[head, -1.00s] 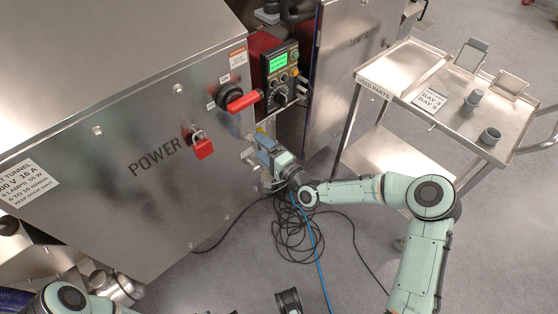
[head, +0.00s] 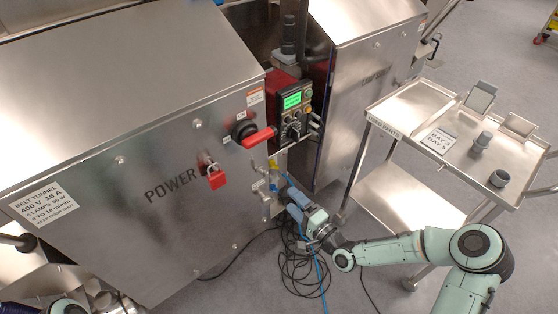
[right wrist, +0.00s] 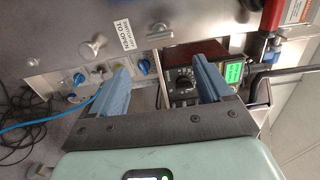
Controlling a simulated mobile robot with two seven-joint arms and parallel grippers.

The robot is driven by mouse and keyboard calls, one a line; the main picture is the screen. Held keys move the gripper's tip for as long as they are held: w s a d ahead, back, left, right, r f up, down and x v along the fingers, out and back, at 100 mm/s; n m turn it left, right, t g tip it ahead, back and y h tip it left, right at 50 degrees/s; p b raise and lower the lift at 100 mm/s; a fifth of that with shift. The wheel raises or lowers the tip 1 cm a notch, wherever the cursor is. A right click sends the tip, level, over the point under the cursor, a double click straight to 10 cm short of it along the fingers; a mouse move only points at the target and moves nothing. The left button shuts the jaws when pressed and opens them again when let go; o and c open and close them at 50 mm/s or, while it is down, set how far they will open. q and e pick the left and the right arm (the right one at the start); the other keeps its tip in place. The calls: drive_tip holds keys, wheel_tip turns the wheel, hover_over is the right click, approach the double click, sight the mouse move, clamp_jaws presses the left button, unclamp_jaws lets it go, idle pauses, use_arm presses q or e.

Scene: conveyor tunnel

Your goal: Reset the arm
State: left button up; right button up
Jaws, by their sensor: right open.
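My right arm reaches in from the lower right of the head view. My right gripper (head: 287,190) is near the lower right corner of the steel cabinet, just right of a small panel of blue and yellow fittings (head: 266,177). In the right wrist view its two blue fingers (right wrist: 160,78) stand wide apart with nothing between them. Beyond them are the panel with blue knobs (right wrist: 80,78) and the control box with a green screen (right wrist: 233,73). Part of my left arm (head: 62,307) shows at the bottom left; its gripper is out of view.
The cabinet carries a red-handled switch (head: 259,138) and a red padlock (head: 216,178). Black and blue cables (head: 300,262) lie coiled on the floor below the gripper. A steel trolley (head: 400,112) with grey parts stands at the right, near my right arm.

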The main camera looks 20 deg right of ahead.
use_arm(q)
drive_tip(key=shift+r, duration=0.1)
use_arm(e)
drive_tip(key=shift+a, duration=0.1)
drive_tip(key=s+a+f+n+g+p, duration=0.4)
drive_tip(key=s+a+f+g+p, duration=0.4)
drive_tip(key=s+f, duration=0.2)
use_arm(q)
wheel_tip(320, 180, up, 15)
drive_tip(key=s+d+g+p, duration=0.1)
drive_tip(key=s+p, duration=0.1)
drive_tip(key=p, duration=0.5)
drive_tip(key=shift+s+d+g, duration=0.15)
drive_tip(key=shift+g, duration=0.15)
use_arm(e)
drive_tip(key=s+f+n+g+h, duration=0.2)
drive_tip(key=s+n+g, duration=0.3)
drive_tip(key=s, duration=1.4)
drive_tip(key=f+g, duration=0.1)
drive_tip(key=g, duration=0.3)
drive_tip(key=shift+s+a+f+n, duration=0.2)
drive_tip(key=shift+s+a+n, duration=0.15)
drive_tip(key=shift+a+n, duration=0.05)
